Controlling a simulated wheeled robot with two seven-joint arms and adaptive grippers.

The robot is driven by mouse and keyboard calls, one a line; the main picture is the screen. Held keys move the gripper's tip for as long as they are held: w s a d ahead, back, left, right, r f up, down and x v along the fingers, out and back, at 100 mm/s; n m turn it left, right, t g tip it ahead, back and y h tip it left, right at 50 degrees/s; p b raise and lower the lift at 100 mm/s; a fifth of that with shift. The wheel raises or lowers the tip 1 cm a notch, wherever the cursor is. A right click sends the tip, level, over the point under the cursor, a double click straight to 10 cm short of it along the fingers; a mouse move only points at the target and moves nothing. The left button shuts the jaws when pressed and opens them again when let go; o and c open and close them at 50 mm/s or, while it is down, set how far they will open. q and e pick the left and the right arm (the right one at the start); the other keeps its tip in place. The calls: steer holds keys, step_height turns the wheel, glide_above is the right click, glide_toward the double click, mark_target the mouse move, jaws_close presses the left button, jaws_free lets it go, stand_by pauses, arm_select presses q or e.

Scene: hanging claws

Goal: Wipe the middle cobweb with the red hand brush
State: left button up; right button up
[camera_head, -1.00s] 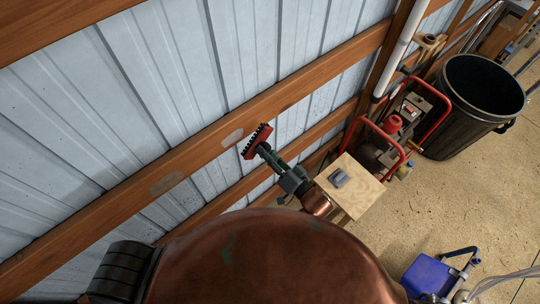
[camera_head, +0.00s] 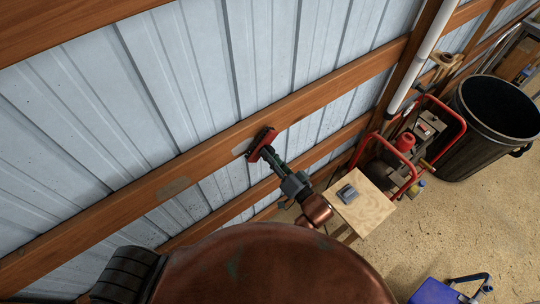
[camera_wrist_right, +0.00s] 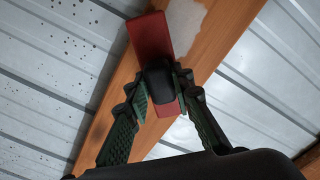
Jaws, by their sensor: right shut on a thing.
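The red hand brush (camera_head: 262,144) is at the wooden wall beam, its red head close against the wood; I cannot tell whether the bristles touch. My right gripper (camera_head: 275,160) is shut on the brush's black handle, which shows between the green fingers in the wrist view (camera_wrist_right: 158,82). A pale grey cobweb patch (camera_head: 241,147) lies on the beam just left of the brush head, and it also shows beyond the brush in the wrist view (camera_wrist_right: 186,18). Another grey patch (camera_head: 173,187) lies farther left on the same beam. My left gripper is not in view.
A small wooden table (camera_head: 368,212) with a grey-blue object stands right of my right arm. Behind it are a red-framed machine (camera_head: 405,150) and a black bin (camera_head: 492,120). A blue object (camera_head: 435,292) lies on the floor at lower right.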

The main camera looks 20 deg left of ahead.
steer(key=shift+x, duration=0.95)
steer(key=shift+s+a, duration=0.1)
steer(key=shift+s, duration=0.05)
